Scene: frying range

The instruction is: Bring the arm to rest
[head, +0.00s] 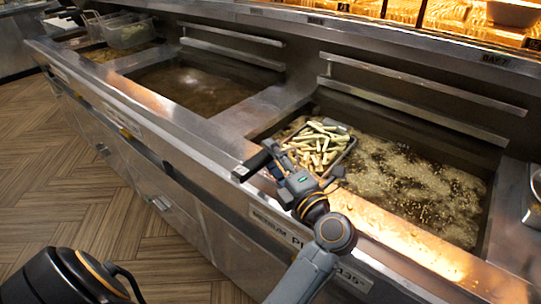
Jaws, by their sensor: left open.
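My left gripper (296,168) is open above the front rim of the nearest fryer, its arm reaching up from the bottom of the head view. Just beyond it, a basket of pale fries (322,143) sits in the bubbling oil (410,185). A dark bar (250,167), which looks like the basket's handle, sticks out over the front rim beside the gripper. I cannot tell whether the gripper touches it. The gripper hides part of the basket's near side. My right gripper is not in view.
The steel fryer counter (190,125) runs diagonally across the view. A second oil vat (195,87) has no basket in it. Wire baskets (122,31) stand at the far left vat. A metal container (533,195) is at the right edge. The wooden floor (95,190) is clear.

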